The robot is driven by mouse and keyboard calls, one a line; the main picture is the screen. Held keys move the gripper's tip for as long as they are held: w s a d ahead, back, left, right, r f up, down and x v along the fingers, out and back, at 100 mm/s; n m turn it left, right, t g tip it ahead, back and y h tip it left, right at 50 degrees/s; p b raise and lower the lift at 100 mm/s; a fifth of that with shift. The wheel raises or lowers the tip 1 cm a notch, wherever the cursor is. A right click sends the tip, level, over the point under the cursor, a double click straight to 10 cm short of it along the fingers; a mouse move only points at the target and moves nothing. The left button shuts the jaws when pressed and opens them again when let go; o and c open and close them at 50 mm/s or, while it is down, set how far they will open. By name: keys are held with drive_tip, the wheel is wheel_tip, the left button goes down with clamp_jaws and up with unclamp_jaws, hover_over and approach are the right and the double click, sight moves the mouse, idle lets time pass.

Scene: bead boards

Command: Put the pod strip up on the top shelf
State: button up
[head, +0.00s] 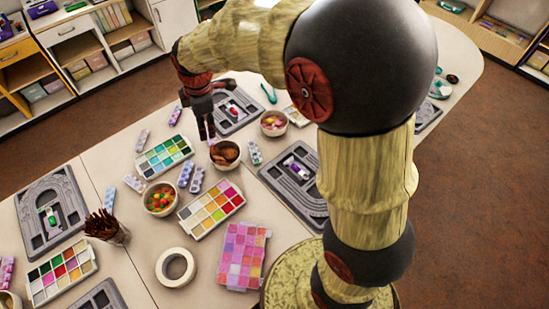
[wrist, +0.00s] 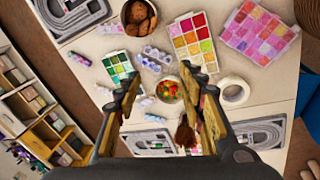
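Several small pale pod strips lie on the table. Two lavender-blue ones lie side by side, a left one (head: 185,174) and a right one (head: 197,180). Others are a pink-lilac strip (head: 174,116) and a pale strip (head: 134,183). The side-by-side pair also shows in the wrist view, as an upper strip (wrist: 158,54) and a lower strip (wrist: 148,63). I cannot tell which strip the task means. My gripper (head: 207,132) is above the table near the cookie bowl. In the wrist view its fingers (wrist: 162,88) are apart, with nothing between them. Low shelving (head: 88,48) stands at the back left.
Paint palettes (head: 165,157), a candy bowl (head: 160,199), a cookie bowl (head: 225,154), a tape roll (head: 175,268), grey bead boards (head: 50,214) and a brown stick cup (head: 107,228) crowd the table. Brown floor lies between table and shelving.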

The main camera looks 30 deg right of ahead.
drive_tip(key=s+d+r+m+t, duration=0.1)
drive_tip(key=s+d+r+m, duration=0.1)
drive_tip(key=s+m, duration=0.3)
drive_tip(key=s+d+r+m+t, duration=0.1)
drive_tip(key=s+d+r+m, duration=0.2)
drive_tip(key=s, duration=0.9)
drive_tip(key=s+d+r+m+t, duration=0.1)
drive_tip(key=s+d+r+m, duration=0.1)
drive_tip(key=s+r+m, duration=0.3)
drive_tip(key=s+m, duration=0.2)
drive_tip(key=s, duration=0.2)
drive_tip(key=shift+s+d+r+m, duration=0.2)
drive_tip(key=shift+d+r+m, duration=0.05)
drive_tip(key=shift+r+m, duration=0.1)
drive_tip(key=shift+s+d+f+m, duration=0.15)
drive_tip(key=shift+s+m, duration=0.2)
drive_tip(key=shift+s, duration=0.2)
drive_tip(key=shift+c, duration=0.3)
